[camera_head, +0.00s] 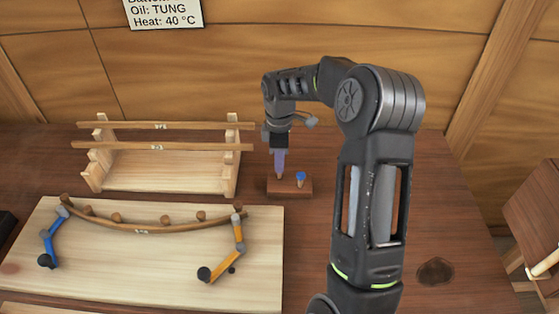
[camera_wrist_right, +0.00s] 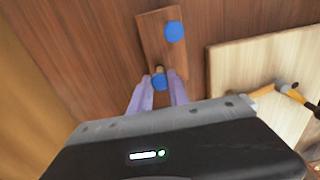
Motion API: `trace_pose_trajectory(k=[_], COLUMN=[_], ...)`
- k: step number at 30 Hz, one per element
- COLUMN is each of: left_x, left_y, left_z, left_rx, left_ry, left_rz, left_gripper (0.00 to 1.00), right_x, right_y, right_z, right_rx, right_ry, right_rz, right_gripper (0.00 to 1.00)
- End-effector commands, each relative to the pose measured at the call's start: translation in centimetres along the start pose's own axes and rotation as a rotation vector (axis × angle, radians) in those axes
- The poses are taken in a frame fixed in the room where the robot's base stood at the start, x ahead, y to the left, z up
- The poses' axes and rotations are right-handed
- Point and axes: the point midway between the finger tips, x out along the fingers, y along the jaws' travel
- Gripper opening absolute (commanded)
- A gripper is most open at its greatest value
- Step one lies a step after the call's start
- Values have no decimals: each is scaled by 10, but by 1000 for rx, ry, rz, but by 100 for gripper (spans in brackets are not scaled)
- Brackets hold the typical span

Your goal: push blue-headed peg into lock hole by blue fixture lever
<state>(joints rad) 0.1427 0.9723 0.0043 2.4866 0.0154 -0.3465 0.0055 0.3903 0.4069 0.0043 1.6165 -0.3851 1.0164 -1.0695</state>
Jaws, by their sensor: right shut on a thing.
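My right gripper (camera_head: 279,171) is over the small brown peg block (camera_head: 304,188). In the right wrist view its two pale purple fingers (camera_wrist_right: 160,77) are shut on a blue-headed peg (camera_wrist_right: 159,83) at one end of the block (camera_wrist_right: 153,44). I cannot tell whether its shaft is still seated. A second blue-headed peg (camera_head: 300,176) stands upright in the block; it also shows in the wrist view (camera_wrist_right: 175,31). The blue fixture lever (camera_head: 48,243) is at the left of the pale board (camera_head: 150,285). I cannot make out its lock hole. My left gripper is out of view.
A curved wooden strip (camera_head: 150,228) lies across the board against several round pegs. An orange lever (camera_head: 227,261) is at its right end. A wooden rack (camera_head: 165,170) with two battens stands behind. The table right of the block is mostly clear.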

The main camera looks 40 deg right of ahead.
Motion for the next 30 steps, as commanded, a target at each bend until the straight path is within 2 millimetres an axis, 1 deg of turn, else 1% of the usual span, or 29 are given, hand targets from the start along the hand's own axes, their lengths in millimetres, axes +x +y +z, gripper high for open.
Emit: trace_pose_trajectory(k=[1,8,19,24,30], left_x=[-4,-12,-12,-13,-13], left_y=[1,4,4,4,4], left_z=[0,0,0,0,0], left_rx=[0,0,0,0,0], left_ry=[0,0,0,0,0], left_rz=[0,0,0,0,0], left_gripper=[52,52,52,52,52], right_x=[-5,-18,-36,-40,-40], right_y=[0,0,0,0,0], right_z=[0,0,0,0,0], right_rx=[0,0,0,0,0], right_ry=[0,1,1,0,0], right_rz=[1,2,1,0,0], right_gripper=[0,0,0,0,0])
